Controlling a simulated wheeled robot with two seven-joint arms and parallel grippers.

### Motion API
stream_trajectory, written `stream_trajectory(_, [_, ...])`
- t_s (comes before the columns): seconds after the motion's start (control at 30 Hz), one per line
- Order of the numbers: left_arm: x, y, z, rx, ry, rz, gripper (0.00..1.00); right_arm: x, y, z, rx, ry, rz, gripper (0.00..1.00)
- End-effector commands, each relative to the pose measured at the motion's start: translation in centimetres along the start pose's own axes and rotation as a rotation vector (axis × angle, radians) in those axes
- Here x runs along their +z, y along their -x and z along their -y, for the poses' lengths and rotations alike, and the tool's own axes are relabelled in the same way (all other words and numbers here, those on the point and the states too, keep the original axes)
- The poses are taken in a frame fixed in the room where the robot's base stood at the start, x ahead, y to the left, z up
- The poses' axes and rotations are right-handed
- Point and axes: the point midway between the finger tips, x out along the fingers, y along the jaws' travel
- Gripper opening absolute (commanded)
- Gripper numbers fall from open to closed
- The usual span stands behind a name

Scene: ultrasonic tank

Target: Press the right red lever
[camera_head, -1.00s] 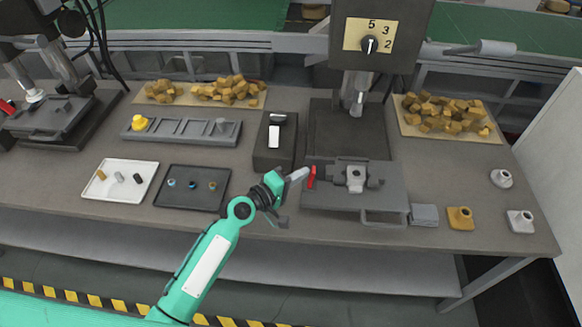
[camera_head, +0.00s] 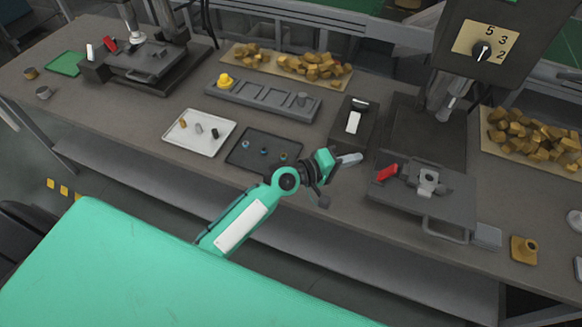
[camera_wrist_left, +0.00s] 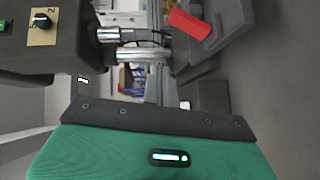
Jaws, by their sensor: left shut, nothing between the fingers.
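The right red lever (camera_head: 387,172) is on the left side of the right press's grey vise plate (camera_head: 425,200). It lies tilted, pointing up and right. In the left wrist view the red lever (camera_wrist_left: 188,24) shows near the top, right of the middle. My left gripper (camera_head: 349,160) is shut and empty, left of this lever, with a small gap seen between its tips and the lever. Another red lever (camera_head: 110,44) is on the left press at the far left. My right gripper is out of view.
A dark box with a white switch (camera_head: 353,122) stands just behind my left gripper. A dark tray (camera_head: 240,157) and a white tray (camera_head: 215,146) lie to the left. The press head (camera_head: 505,45) overhangs at upper right. A grey block (camera_head: 487,236) and a brass part (camera_head: 523,249) lie right.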

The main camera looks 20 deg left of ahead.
Motion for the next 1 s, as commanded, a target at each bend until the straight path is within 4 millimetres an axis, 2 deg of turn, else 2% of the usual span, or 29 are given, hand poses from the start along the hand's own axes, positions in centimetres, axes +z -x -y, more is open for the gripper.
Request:
stream_trajectory(0.33, [0.2, 7.3, -1.2, -0.001, -0.002, 0.000, 0.00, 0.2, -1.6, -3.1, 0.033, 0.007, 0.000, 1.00])
stream_trajectory(0.6, [0.4, 13.2, -2.6, -0.001, -0.003, 0.001, 0.00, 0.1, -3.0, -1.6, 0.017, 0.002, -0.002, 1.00])
stream_trajectory(0.8, [0.4, 15.8, -3.3, 0.000, -0.001, 0.000, 0.00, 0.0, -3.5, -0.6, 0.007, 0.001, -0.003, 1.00])
stream_trajectory(1.0, [0.4, 16.5, -3.6, 0.001, 0.000, 0.001, 0.00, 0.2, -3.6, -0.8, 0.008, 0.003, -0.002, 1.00])
